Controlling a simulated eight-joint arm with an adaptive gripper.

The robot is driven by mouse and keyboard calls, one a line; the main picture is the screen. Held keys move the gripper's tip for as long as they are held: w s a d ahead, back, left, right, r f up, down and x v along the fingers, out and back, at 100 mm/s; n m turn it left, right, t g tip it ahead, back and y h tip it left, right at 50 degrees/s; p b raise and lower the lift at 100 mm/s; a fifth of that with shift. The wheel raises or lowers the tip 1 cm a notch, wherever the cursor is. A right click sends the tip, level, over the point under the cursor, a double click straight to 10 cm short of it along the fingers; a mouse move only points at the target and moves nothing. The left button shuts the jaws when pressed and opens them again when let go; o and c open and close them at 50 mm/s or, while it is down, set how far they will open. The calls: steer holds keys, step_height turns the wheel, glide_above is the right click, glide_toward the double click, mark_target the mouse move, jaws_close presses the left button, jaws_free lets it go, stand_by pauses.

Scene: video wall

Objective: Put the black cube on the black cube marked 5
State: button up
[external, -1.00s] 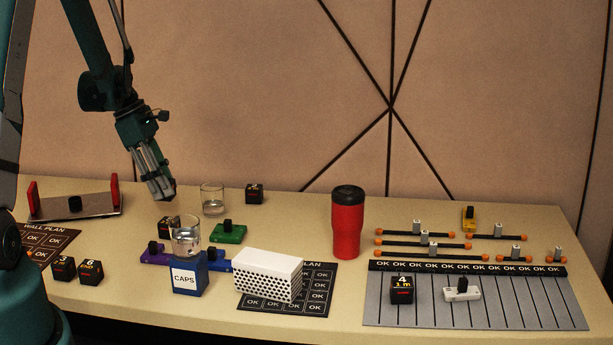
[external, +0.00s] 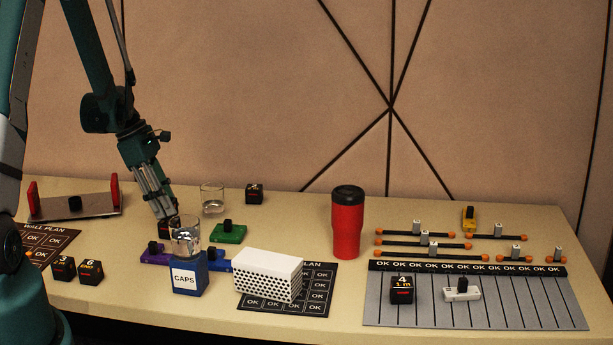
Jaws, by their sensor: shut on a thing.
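My gripper (external: 165,214) is lowered at the left of the table, its fingers shut on a black cube (external: 164,229) that sits behind the clear glass on the CAPS box. The fingers and the glass hide part of this cube, and I cannot read its number. Another black cube (external: 254,194) stands at the back of the table; its mark is too small to read. Black cubes marked 3 (external: 63,268) and 6 (external: 91,272) stand at the front left. A black cube marked 4 (external: 402,290) stands on the grey panel. I cannot make out which cube is marked 5.
The glass (external: 186,238) on the blue CAPS box (external: 188,279) stands close in front of my gripper. An empty glass (external: 212,199) stands behind to the right. A green block (external: 228,234), a white perforated box (external: 268,274) and a red tumbler (external: 347,226) are farther right.

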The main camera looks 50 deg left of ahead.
steer(key=shift+f, duration=0.45)
steer(key=shift+f, duration=0.2)
steer(key=o, duration=0.9)
steer(key=shift+r, duration=0.15)
steer(key=p+v, duration=0.1)
steer(key=v, duration=1.1)
steer(key=shift+d+r, duration=0.1)
steer(key=shift+d, duration=0.05)
